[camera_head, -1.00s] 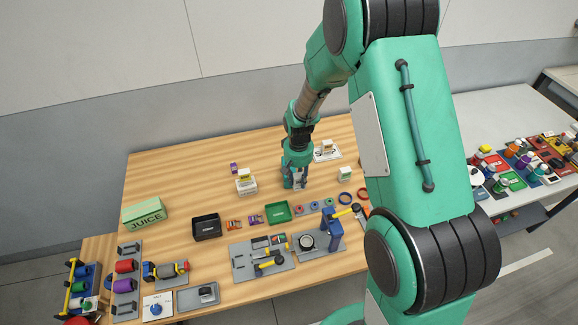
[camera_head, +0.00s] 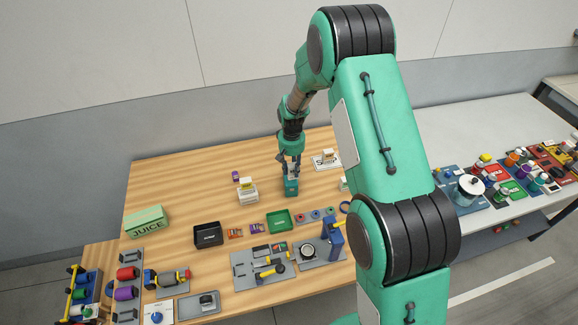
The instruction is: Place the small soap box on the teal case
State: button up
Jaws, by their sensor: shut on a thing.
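The teal case (camera_head: 291,187) stands on the wooden table right below my gripper (camera_head: 290,169), near the middle of the table. My gripper points down and is shut on a small whitish thing (camera_head: 294,172), which looks like the small soap box. It is mostly hidden by the fingers. The held thing is at or just above the top of the case; I cannot tell whether they touch.
White boxes (camera_head: 247,194) stand left of the case, with a purple item (camera_head: 235,175) behind. A white sign (camera_head: 325,162) with a small box lies to the right. Green (camera_head: 278,220) and black (camera_head: 207,235) trays are in front. My arm hides part of the right side.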

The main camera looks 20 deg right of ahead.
jog(key=shift+w+f, duration=0.15)
jog(key=shift+w, duration=1.1)
jog(key=shift+w+f, duration=0.1)
jog(key=shift+w, duration=1.15)
jog(key=shift+f+p, duration=0.55)
jog(key=shift+f, duration=1.15)
jog(key=shift+f, duration=0.2)
jog(key=o, duration=1.2)
jog(key=shift+r, duration=0.15)
notch_tip(320, 180, up, 12)
jog(key=b, duration=0.1)
